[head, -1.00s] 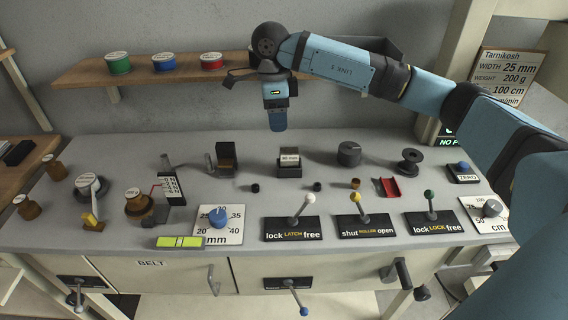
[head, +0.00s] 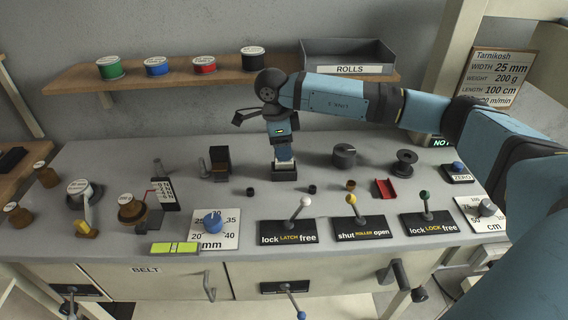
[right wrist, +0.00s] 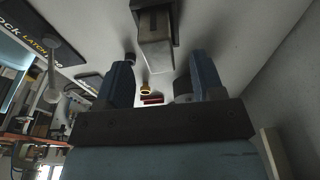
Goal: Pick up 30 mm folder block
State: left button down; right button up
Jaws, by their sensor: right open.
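The 30 mm folder block (head: 285,174), a dark block, stands on the grey bench. Its upper part and label are partly hidden by my right gripper (head: 283,153), which points straight down at it. In the right wrist view the block (right wrist: 155,27) shows at the top middle with a pale face, ahead of and between the two blue fingers of my right gripper (right wrist: 161,78). The fingers are apart, with a gap between them and the block in that view. I cannot tell whether any finger touches it. My left gripper is not in view.
Another dark block (head: 220,160) stands to the left. A round dark knob (head: 344,155) and a black spool (head: 403,162) stand to the right. Small rings and a red channel (head: 385,188) lie in front. Lever plates (head: 289,232) line the bench's front. The ROLLS bin (head: 348,58) is behind.

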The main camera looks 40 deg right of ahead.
aim_at(284, 164)
notch_tip(284, 164, down, 3)
jog(key=shift+d, duration=0.1)
jog(key=c, duration=1.1)
jog(key=shift+r, duration=0.2)
